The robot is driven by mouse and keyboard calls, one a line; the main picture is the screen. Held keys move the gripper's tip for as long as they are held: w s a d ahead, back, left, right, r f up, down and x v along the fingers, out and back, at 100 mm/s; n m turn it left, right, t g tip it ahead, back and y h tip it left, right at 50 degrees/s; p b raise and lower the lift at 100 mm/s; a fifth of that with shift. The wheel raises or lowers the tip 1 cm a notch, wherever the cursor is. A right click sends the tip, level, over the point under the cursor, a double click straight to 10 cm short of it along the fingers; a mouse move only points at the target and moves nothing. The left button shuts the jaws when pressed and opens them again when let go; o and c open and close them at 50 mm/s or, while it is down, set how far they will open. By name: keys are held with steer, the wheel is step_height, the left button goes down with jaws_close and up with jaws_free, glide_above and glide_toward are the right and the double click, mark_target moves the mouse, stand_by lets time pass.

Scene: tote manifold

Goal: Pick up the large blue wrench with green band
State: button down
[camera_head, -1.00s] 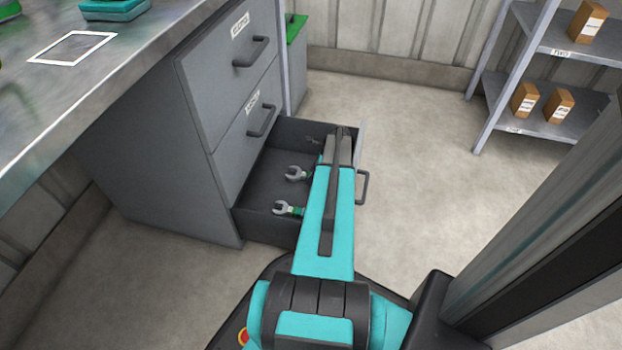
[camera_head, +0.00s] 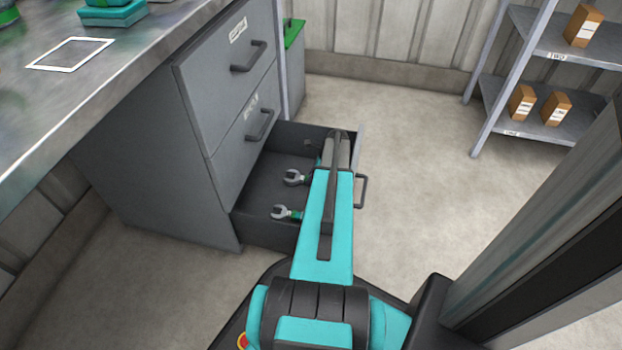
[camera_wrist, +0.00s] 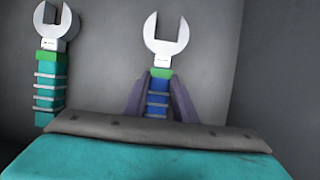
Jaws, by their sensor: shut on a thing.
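The blue wrench with a green band (camera_wrist: 165,35) shows in the wrist view, its grey open-ended head clear of my gripper (camera_wrist: 159,88). The two dark fingers are shut on its blue ribbed handle, just below the band. The lower handle is hidden behind my gripper body. A teal-handled wrench with a green band (camera_wrist: 50,85) lies to its left, apart from the fingers. In the head view my arm reaches over the open drawer (camera_head: 255,228) and hides my fingertips. Two wrench heads show there, one nearer (camera_head: 281,212) and one farther (camera_head: 293,177); their handles are partly hidden.
The drawer's side walls and front handle (camera_head: 362,190) stand close around my arm. A grey cabinet (camera_head: 200,150) and metal workbench (camera_head: 130,75) are on the left. A shelf with several brown boxes (camera_head: 556,108) stands at the right. The floor between is clear.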

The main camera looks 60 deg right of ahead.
step_height(320, 180, up, 10)
steer(key=p, duration=0.4)
stand_by(0.6)
